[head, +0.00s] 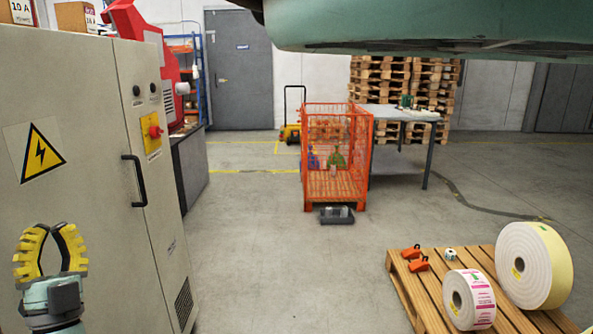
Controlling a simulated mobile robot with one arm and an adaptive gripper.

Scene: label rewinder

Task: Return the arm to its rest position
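My gripper (52,230) shows at the lower left in the head view, pointing up in front of the grey electrical cabinet (85,130). Its two yellow ribbed fingers curve toward each other, with a narrow gap between their tips. Nothing shows between them, and the cabinet is visible through the gap. The greenish wrist below runs out of the bottom edge of the picture. Most of the arm is out of view.
A wooden pallet (427,305) at the lower right carries a large roll (522,265), a label roll (462,300) and small orange items (418,264). An orange mesh cage (305,180) stands farther back beside a table (385,112). Floor (265,260) between cabinet and pallet is clear.

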